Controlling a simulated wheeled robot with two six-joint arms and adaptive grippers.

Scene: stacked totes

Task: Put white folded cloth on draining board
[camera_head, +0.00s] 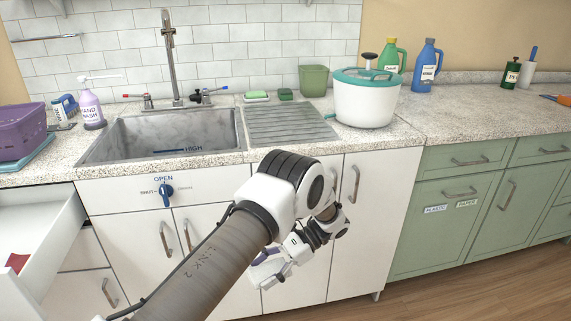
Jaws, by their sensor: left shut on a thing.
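The grey ridged draining board (290,125) lies on the counter right of the sink, and its visible surface is bare. My left arm reaches in from the bottom. My left gripper (268,276) is low in front of the white cabinet doors, below the counter edge and the board. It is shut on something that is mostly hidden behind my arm. A small white and purple patch at the jaws looks like part of the white folded cloth, but its shape cannot be made out. No other white cloth shows. My right gripper is out of view.
The sink (100,150) is left of the board. A white pot with a green lid (365,104) stands close at the board's right. A green cup (313,80) and sponges (256,97) sit behind it. An open drawer (40,232) juts out at left.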

